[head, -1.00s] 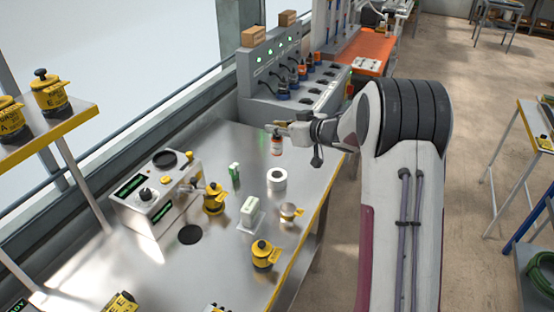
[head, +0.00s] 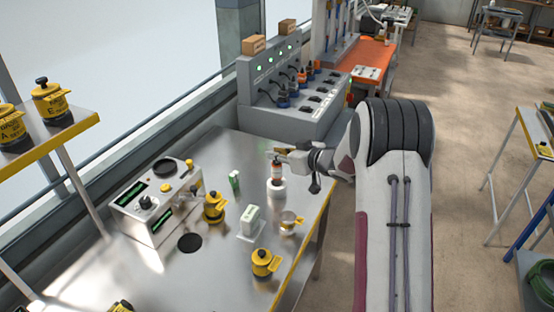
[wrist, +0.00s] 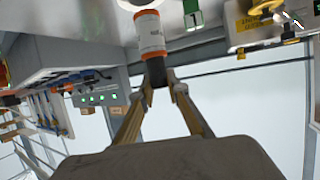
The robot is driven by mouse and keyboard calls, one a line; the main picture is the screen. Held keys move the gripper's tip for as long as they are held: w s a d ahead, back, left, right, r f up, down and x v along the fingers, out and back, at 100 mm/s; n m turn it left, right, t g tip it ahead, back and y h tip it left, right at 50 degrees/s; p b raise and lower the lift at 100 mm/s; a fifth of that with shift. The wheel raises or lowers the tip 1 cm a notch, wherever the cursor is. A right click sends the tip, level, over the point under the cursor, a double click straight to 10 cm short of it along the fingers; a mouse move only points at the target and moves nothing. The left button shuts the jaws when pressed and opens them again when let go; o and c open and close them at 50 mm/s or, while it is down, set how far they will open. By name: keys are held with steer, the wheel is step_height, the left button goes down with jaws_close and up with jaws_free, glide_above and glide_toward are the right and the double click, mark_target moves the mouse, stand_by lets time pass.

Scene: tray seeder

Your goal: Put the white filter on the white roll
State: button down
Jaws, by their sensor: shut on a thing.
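The white filter (head: 276,171) is a small white cylinder with orange bands and a dark end. My gripper (head: 278,152) is shut on its dark upper end and holds it upright. In the wrist view the filter (wrist: 151,36) hangs from the fingertips of my gripper (wrist: 158,90). The white roll (head: 277,190) stands on the steel bench right under the filter. The filter's lower end overlaps the top of the roll in the head view; I cannot tell whether they touch. The roll's hole is hidden.
A green-and-white small box (head: 234,180) stands to the left of the roll. A grey machine (head: 292,100) is behind.

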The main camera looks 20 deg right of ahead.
steer(key=shift+f, duration=1.1)
steer(key=shift+f, duration=0.15)
steer(key=c, duration=2)
jaws_free()
steer(key=shift+o, duration=0.2)
steer(key=shift+r, duration=0.2)
steer(key=v, duration=1.2)
steer(key=shift+r, duration=0.15)
